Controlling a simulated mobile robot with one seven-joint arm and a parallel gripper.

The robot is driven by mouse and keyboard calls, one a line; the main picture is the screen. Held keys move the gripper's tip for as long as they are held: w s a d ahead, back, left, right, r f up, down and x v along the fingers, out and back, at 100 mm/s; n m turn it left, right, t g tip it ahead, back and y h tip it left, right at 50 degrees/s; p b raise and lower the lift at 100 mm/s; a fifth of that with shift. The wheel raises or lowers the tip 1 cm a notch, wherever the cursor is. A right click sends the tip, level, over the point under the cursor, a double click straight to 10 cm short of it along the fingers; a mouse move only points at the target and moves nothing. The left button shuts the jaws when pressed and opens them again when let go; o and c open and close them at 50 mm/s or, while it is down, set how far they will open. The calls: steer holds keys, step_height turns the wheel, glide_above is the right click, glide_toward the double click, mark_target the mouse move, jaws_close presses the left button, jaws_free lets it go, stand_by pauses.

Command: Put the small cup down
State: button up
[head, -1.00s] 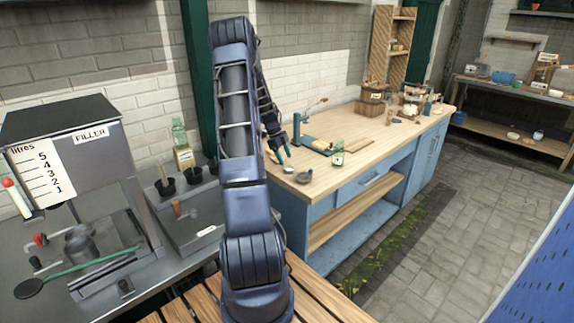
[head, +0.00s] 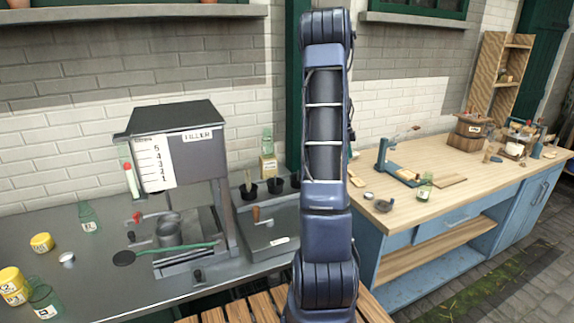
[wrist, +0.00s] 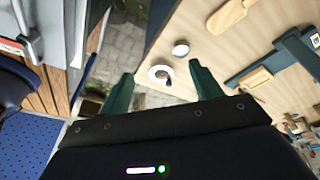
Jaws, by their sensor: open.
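A small pale cup (head: 369,195) stands near the front left corner of the wooden bench top (head: 455,165), beside a grey round dish (head: 383,205). In the wrist view, a white-rimmed round thing (wrist: 160,74) with a dark inside shows beyond my open, empty gripper (wrist: 162,84), between its green fingers. It looks like the small cup, but I cannot be sure. It appears apart from both fingers. In the head view my gripper is mostly hidden behind my arm.
A labelled glass jar (head: 424,190) and a green press (head: 395,165) stand farther along the bench. The steel counter at left holds the filler (head: 180,150), yellow tins (head: 14,285) and bottles. Bare wood lies toward the bench front.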

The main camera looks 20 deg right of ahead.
steer(key=s+a+r+n+t, duration=0.1)
steer(key=s+a+r+n, duration=0.3)
steer(key=a, duration=0.4)
steer(key=s+a+r+n+t, duration=0.1)
steer(key=a+r+n+t, duration=0.1)
steer(key=a+r+n, duration=0.45)
steer(key=s+a+r+n+t, duration=0.1)
steer(key=s+a+r+n, duration=0.2)
steer(key=a, duration=0.7)
steer(key=s+a+r+n+t+y, duration=0.1)
steer(key=s+a+n+t, duration=0.2)
steer(key=s+a+n, duration=1)
steer(key=shift+s+a+r+n+y, duration=0.25)
steer(key=shift+s+a+n+y, duration=0.1)
steer(key=shift+s+a, duration=1.35)
